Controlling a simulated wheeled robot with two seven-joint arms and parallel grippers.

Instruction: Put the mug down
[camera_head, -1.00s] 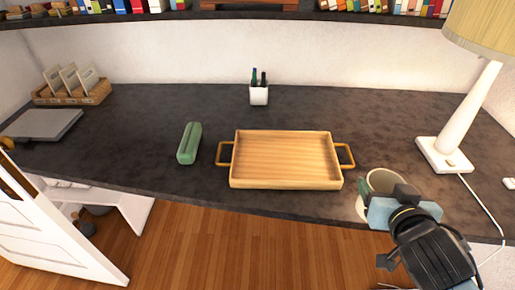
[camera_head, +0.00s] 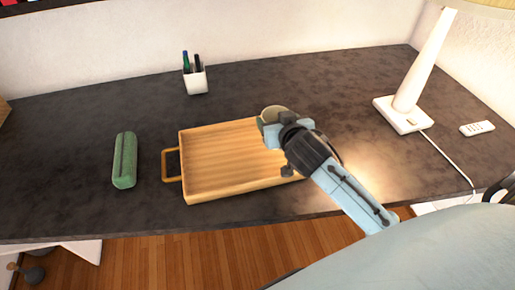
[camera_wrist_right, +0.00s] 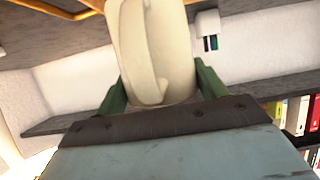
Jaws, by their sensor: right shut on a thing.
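The cream mug (camera_head: 273,112) is in my right gripper (camera_head: 268,126), over the back right part of the wooden tray in the head view. The right wrist view shows the mug (camera_wrist_right: 155,45) and its handle between the green fingers (camera_wrist_right: 158,88), which are shut on it. The tray (camera_head: 215,165) lies on the dark desk, and my right gripper and arm hide its right end. I cannot tell how far the mug is above the tray. My left gripper is not in view.
A green case (camera_head: 124,160) lies left of the tray. A white pen cup (camera_head: 195,81) stands behind it. A white lamp (camera_head: 403,115) and a remote (camera_head: 477,128) are at the right. The desk (camera_head: 330,85) is bare between pen cup and lamp.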

